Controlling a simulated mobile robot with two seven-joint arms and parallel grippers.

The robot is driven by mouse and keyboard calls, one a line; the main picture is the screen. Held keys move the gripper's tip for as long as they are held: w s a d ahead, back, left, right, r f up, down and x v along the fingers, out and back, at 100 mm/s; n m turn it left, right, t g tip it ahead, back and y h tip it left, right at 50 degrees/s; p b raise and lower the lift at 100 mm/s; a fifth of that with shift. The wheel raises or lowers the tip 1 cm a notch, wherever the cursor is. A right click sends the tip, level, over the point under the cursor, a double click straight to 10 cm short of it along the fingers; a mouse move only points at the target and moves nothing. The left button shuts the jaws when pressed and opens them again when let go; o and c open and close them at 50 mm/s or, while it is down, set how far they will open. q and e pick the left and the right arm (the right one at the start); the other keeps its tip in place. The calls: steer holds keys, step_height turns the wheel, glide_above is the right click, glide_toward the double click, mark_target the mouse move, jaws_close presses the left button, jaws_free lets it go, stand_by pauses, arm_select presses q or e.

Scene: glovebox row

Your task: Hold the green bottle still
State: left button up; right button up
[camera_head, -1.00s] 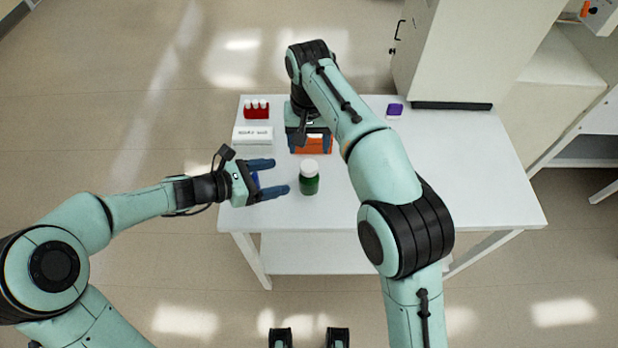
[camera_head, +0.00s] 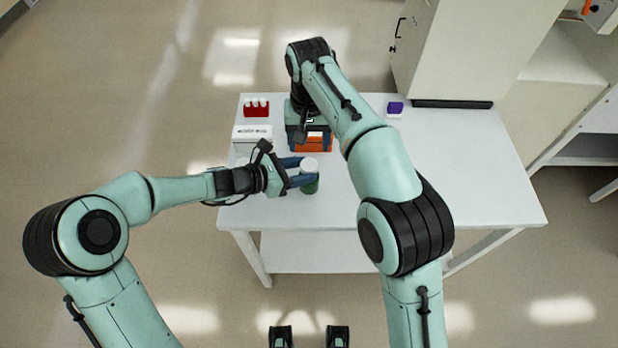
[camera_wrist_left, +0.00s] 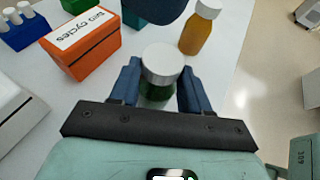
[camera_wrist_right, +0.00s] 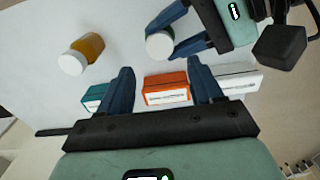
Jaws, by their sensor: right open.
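The green bottle (camera_head: 311,186) with a white cap stands upright on the white table. My left gripper (camera_head: 298,171) has its fingers on either side of the bottle, below the cap. In the left wrist view the bottle (camera_wrist_left: 157,93) sits between the fingers, which look closed against its green body. The cap hides part of the contact. My right gripper (camera_head: 310,138) is open, pointing down over an orange box (camera_head: 312,147). In the right wrist view the orange box (camera_wrist_right: 166,88) shows between its fingers, with nothing gripped.
An amber bottle (camera_wrist_left: 200,28) with a white cap stands nearby; my right arm hides it from the head view. A white box (camera_head: 252,132), a red vial rack (camera_head: 256,108) and a purple item (camera_head: 396,107) are farther back. The table's right side (camera_head: 480,180) is clear.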

mark_target(309, 164)
arm_select(q)
jaws_close()
arm_select(e)
steer(key=shift+s+f+n, duration=0.1)
steer(key=shift+f+n, duration=0.3)
steer(key=shift+s+a+f+n+g, duration=0.15)
steer(key=shift+f+n+g, duration=0.15)
steer(key=shift+n, duration=0.3)
steer(key=shift+r+n, duration=0.1)
steer(key=shift+n, duration=0.5)
arm_select(q)
steer(key=shift+f, duration=0.1)
arm_select(e)
steer(key=shift+w+d+r+n, duration=0.2)
steer(key=shift+w+r+n, duration=0.05)
steer(key=shift+r+n, duration=0.35)
steer(key=shift+f, duration=4)
